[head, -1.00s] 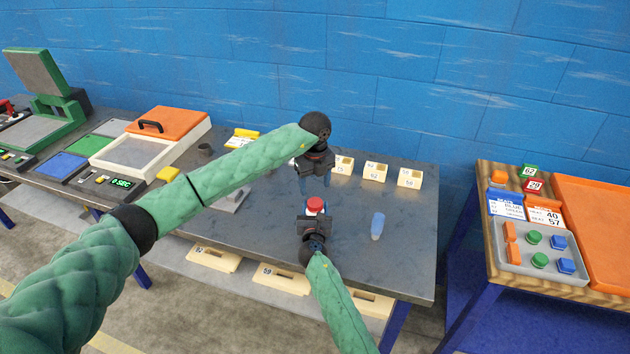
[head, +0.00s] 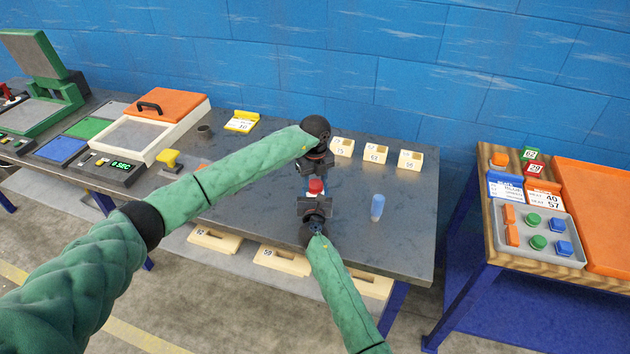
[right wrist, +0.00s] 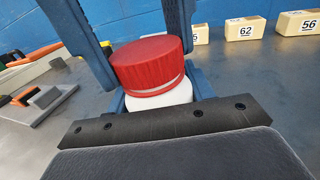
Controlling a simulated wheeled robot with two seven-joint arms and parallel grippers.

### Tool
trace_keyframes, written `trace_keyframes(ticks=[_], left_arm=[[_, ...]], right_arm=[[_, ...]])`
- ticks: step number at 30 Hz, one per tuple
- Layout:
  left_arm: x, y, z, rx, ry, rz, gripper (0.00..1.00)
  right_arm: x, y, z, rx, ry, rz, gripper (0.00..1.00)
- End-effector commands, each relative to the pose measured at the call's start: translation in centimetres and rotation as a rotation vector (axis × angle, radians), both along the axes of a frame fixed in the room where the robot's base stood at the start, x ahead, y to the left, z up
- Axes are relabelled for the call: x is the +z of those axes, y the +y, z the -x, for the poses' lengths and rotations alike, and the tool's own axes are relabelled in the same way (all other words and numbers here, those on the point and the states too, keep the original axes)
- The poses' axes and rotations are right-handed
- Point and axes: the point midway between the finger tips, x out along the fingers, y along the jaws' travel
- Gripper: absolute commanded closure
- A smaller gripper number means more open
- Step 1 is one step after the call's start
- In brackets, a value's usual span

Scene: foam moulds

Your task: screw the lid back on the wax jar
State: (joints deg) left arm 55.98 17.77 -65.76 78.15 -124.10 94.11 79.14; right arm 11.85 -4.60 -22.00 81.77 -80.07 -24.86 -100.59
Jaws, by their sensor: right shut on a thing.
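The white wax jar (right wrist: 160,97) wears its red lid (right wrist: 148,62), seen close in the right wrist view. I cannot tell how tightly the lid sits. In the head view the red lid (head: 316,186) shows between my two grippers, and the jar is mostly hidden. My right gripper (head: 316,197) is shut on the jar from the near side, below the lid. My left gripper (head: 314,180) comes down from above and behind. Its blue fingers (right wrist: 135,40) stand apart on either side of the lid, and it looks open.
A blue translucent bottle (head: 377,207) stands right of the jar on the grey table (head: 270,225). Several numbered cream blocks (head: 375,153) line the back edge. A wooden side table (head: 487,245) stands right.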

Motion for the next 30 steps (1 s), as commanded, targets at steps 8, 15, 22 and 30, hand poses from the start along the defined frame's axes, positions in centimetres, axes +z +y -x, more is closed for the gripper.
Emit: trace_keyframes(ticks=[8, 15, 22, 30], left_arm=[[0.02, 0.03, -0.01, -0.009, 0.000, 0.000, 0.83], [0.12, 0.08, -0.09, -0.259, -0.001, -0.002, 0.83], [0.05, 0.04, -0.08, -0.617, -0.001, -0.001, 0.83], [0.01, 0.09, -0.09, -1.028, 0.000, -0.001, 0.83]], right_arm=[[-0.01, -0.02, -0.01, 0.000, 0.000, 0.000, 1.00], [-0.01, -0.03, -0.01, 0.000, 0.000, 0.000, 1.00], [-0.02, -0.02, -0.01, 0.000, 0.000, 0.000, 1.00], [-0.03, -0.03, -0.01, 0.000, 0.000, 0.000, 1.00]])
